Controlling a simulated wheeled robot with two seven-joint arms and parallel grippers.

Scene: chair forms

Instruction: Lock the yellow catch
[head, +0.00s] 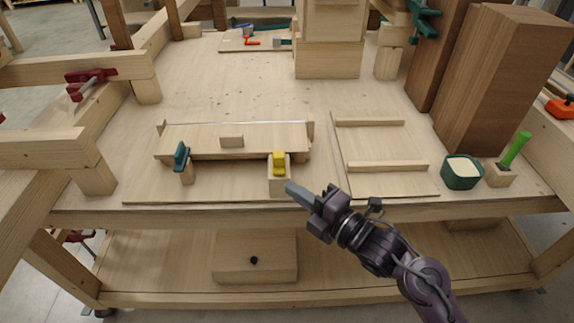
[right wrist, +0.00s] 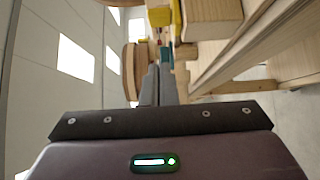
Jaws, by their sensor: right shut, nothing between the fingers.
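The yellow catch (head: 279,162) sits on top of a small wooden block (head: 279,182) at the front right of the wooden jig on the bench. My right gripper (head: 290,188) is shut and empty, its fingertips just right of and in front of that block. I cannot tell whether they touch it. In the right wrist view the closed fingers (right wrist: 158,85) point toward yellow parts (right wrist: 160,17) at the top; a second yellow part (right wrist: 176,20) is beside a wooden block. My left gripper is not in view.
A teal catch (head: 181,157) stands on a post at the jig's left. A flat wooden board with rails (head: 386,166) lies to the right. A green bowl (head: 462,172) and a green-handled tool (head: 515,149) stand near the right edge. Tall brown blocks (head: 495,80) rise behind them.

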